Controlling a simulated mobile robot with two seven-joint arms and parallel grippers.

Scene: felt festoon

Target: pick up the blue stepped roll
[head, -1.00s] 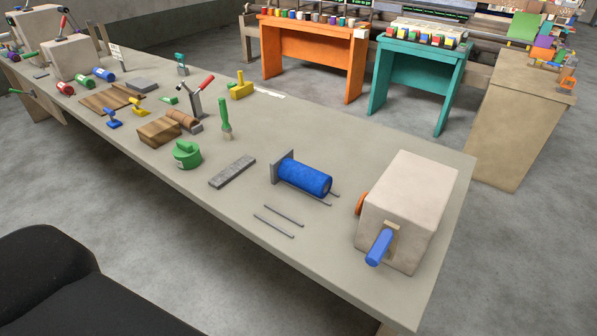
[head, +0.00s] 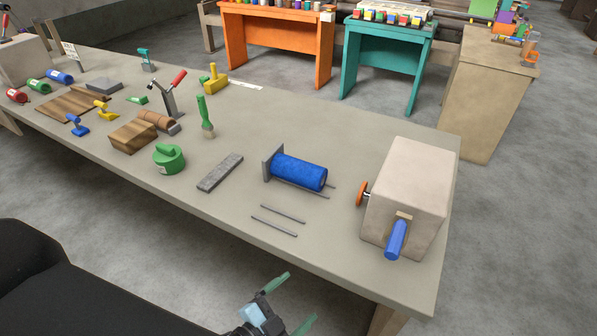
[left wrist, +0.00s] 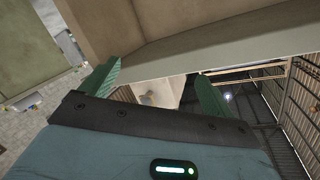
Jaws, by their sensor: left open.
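A large blue roll (head: 299,172) lies on its side on the long workbench (head: 330,235). A grey upright plate (head: 272,164) stands at its left end, and thin grey rods show beside it. A smaller blue roll (head: 60,76) lies at the far left; I cannot tell its steps at this size. My left gripper (head: 290,302) is at the bottom of the head view, below the bench's near edge and well apart from both rolls. Its green fingers are open and empty. In the left wrist view the open fingers (left wrist: 157,85) show no roll between them. My right gripper is out of view.
A beige box (head: 408,195) with a blue handle (head: 396,240) and orange knob stands right of the roll. Two loose rods (head: 278,219), a grey bar (head: 220,172) and a green round piece (head: 168,158) lie nearby. A black shape (head: 60,290) fills the lower left.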

